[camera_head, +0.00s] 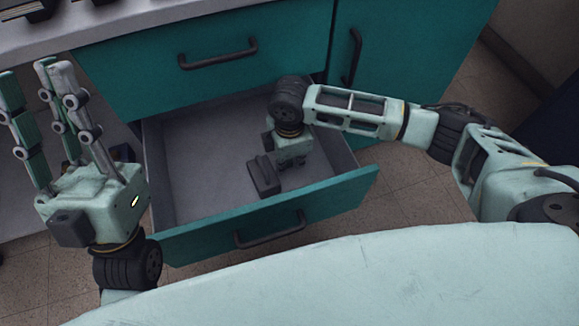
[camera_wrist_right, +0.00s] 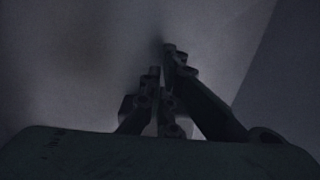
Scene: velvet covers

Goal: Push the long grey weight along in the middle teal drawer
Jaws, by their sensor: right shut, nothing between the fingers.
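The middle teal drawer (camera_head: 335,205) is pulled open in the head view, showing its grey floor and walls. The long grey weight (camera_head: 263,177) is a dark grey block lying on that floor, right of the drawer's middle. My right gripper (camera_head: 287,172) reaches down into the drawer, just right of the weight. Its fingers are shut and empty; I cannot tell whether they touch the weight. In the right wrist view its fingertips (camera_wrist_right: 165,58) are over dim grey surfaces, and I cannot make out the weight. My left gripper (camera_head: 36,78) is open and empty, fingers up, left of the drawer.
A shut teal drawer (camera_head: 210,62) with a dark handle is above the open one. A teal cabinet door (camera_head: 405,45) stands to the right. The open drawer's left part is bare. A pale curved surface (camera_head: 330,285) fills the foreground. Dark items stand on the counter top at upper left.

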